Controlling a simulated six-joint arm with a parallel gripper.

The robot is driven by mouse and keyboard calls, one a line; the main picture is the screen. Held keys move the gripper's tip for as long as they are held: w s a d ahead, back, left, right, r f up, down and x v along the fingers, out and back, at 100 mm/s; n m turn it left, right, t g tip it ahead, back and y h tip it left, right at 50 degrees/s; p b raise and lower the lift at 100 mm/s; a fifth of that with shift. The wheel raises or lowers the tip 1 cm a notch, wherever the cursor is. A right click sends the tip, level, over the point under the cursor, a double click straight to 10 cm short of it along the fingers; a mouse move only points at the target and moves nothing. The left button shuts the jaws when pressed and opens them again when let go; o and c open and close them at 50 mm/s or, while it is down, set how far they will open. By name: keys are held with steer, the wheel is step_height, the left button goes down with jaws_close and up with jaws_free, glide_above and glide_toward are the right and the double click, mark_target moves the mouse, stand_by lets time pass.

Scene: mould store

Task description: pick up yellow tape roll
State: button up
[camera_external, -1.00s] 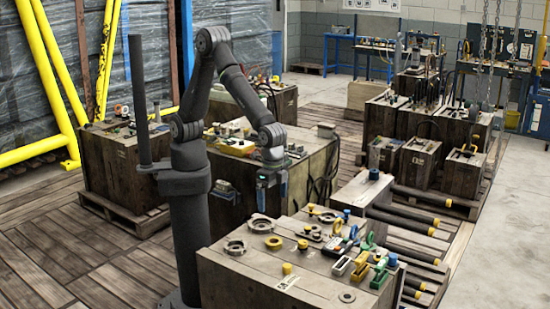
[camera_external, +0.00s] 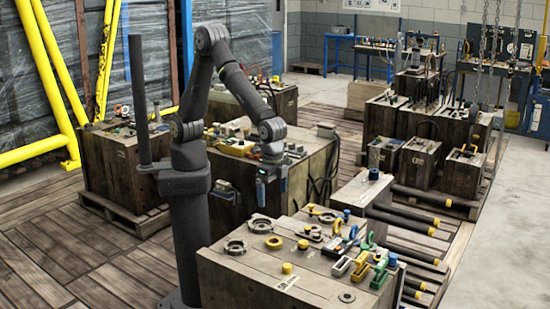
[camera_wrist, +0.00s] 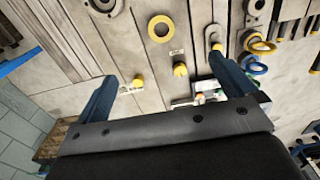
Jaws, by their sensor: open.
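The yellow tape roll (camera_external: 273,242) lies flat on top of the near wooden crate, in front of my gripper. My gripper (camera_external: 261,204) hangs above the back left of that crate. In the wrist view my gripper (camera_wrist: 162,68) has its two blue fingers wide apart with nothing between them. The roll is apart from both fingers.
Small yellow knobs (camera_wrist: 180,69) stand near the roll. Grey metal rings (camera_external: 236,247) lie beside it. Blue, yellow and green clamps (camera_external: 361,267) crowd the crate's right side. The near left part of the crate top (camera_external: 245,275) is bare.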

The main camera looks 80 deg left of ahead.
steer(key=c, duration=0.5)
steer(key=f+m, duration=0.3)
steer(key=f, duration=0.1)
steer(key=f+m, duration=0.3)
steer(key=f, duration=0.1)
steer(key=f+m, duration=0.3)
steer(key=f, duration=0.1)
steer(key=shift+w+a+m, duration=0.1)
steer(key=shift+a+m, duration=0.15)
steer(key=shift+m, duration=0.05)
steer(key=shift+d+f, duration=0.15)
steer(key=shift+f, duration=1.25)
steer(key=shift+d+f, duration=0.1)
steer(key=shift+f, duration=1.25)
